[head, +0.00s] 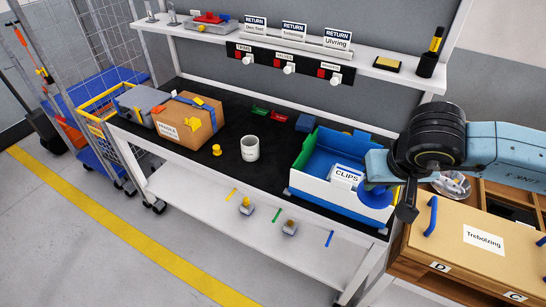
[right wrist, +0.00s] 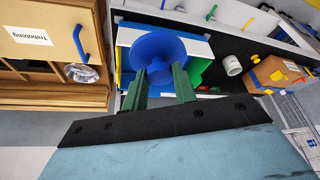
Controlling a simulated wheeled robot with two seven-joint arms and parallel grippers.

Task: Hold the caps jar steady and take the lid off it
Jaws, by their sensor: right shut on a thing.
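The white jar (head: 250,148), with small dark print on its front, stands upright on the black bench mat. Its top looks uncovered; it also shows in the right wrist view (right wrist: 232,65). A round blue disc (right wrist: 158,46), which looks like the lid, is between the green fingers of my right gripper (right wrist: 170,78). In the head view the blue disc (head: 376,197) is at the front right of the CLIPS bin, well away from the jar. My right gripper (head: 393,188) is shut on it, its fingertips mostly hidden there. My left gripper is out of view.
The white and blue CLIPS bin (head: 315,190) lies behind and left of the blue disc. A yellow knob (head: 217,150) and a cardboard box (head: 188,120) stand left of the jar. A wooden cabinet (head: 475,235) is at the right. The mat around the jar is mostly clear.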

